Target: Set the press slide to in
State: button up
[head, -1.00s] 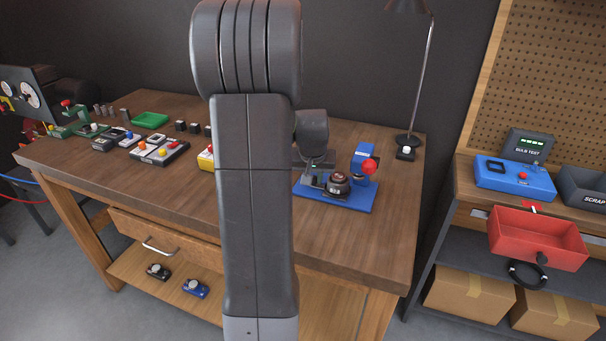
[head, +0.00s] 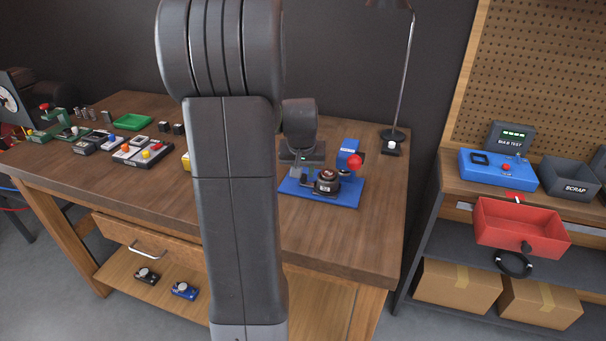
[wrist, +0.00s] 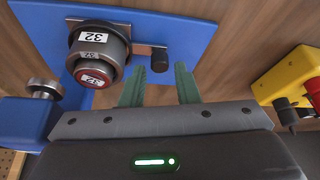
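The press is a blue fixture on the wooden bench. Its blue base plate (head: 335,197) shows in the head view, with a blue upright block (head: 348,158) and a red ball knob (head: 355,161). A dark round part (head: 327,180) sits on the plate. In the wrist view the blue plate (wrist: 205,22) carries a round part labelled 32 (wrist: 98,55) and a dark peg (wrist: 159,60) on a flat bar. My gripper (wrist: 160,82) is open, its two green fingers apart with nothing between them, just short of the peg. Which part is the slide I cannot tell.
A yellow box with a red button (wrist: 290,85) stands right of my gripper in the wrist view. Several switch boxes and a green tray (head: 133,122) are on the bench's left. A lamp base (head: 391,148) stands behind the press. A red bin (head: 520,225) hangs right.

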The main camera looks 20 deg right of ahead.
jog(key=v, duration=1.1)
jog(key=shift+s+r, duration=0.1)
